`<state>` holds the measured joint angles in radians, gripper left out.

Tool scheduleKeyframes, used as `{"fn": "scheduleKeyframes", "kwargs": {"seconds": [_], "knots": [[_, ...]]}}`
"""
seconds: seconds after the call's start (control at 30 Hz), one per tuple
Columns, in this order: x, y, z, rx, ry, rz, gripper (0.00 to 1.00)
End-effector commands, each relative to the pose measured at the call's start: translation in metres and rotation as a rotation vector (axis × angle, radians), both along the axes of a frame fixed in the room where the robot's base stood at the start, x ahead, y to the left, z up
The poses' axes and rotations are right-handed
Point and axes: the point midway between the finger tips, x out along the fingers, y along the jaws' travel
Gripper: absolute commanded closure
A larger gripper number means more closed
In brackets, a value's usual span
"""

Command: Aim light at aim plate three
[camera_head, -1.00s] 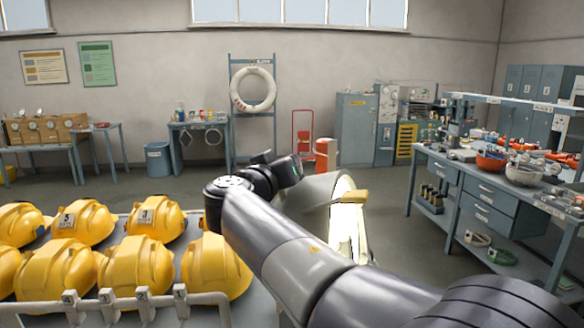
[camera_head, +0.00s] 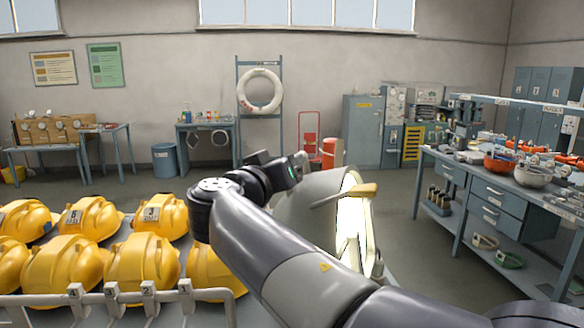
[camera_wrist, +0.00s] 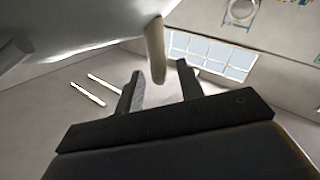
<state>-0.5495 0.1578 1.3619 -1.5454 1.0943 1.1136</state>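The light is a grey lamp head (camera_head: 310,208) with a bright glowing face (camera_head: 352,222) turned to the right in the head view. A tan handle (camera_head: 358,192) sticks out at its upper side. In the wrist view the lamp's pale underside (camera_wrist: 75,30) fills the upper left, and the handle (camera_wrist: 154,48) hangs down toward my fingers. My gripper (camera_wrist: 159,69) is open, with the handle's end showing between its two fingertips; I cannot tell whether they touch. In the head view my fingers are hidden beside the lamp. I cannot make out aim plate three.
Yellow numbered helmets (camera_head: 90,262) stand at the lower left, behind a pale rail with hooks (camera_head: 120,297). A blue workbench (camera_head: 490,205) with bowls and tools is at the right. A table (camera_head: 200,128) and a life ring (camera_head: 260,91) are at the back. Grey floor lies between.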

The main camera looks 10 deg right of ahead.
Motion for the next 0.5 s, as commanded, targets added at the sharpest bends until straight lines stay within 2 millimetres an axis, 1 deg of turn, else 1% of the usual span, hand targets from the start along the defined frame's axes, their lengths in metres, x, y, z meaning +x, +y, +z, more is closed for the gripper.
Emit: {"fn": "scheduleKeyframes", "kwargs": {"seconds": [0.03, 0.2, 0.33, 0.5], "knots": [[-0.01, 0.007, -0.004, 0.002, -0.001, 0.005, 0.64], [-0.035, 0.022, -0.003, 0.001, 0.0, 0.005, 0.64], [-0.046, 0.029, -0.002, 0.0, 0.001, 0.002, 0.64], [-0.053, 0.033, -0.001, 0.0, 0.002, 0.001, 0.64]]}}
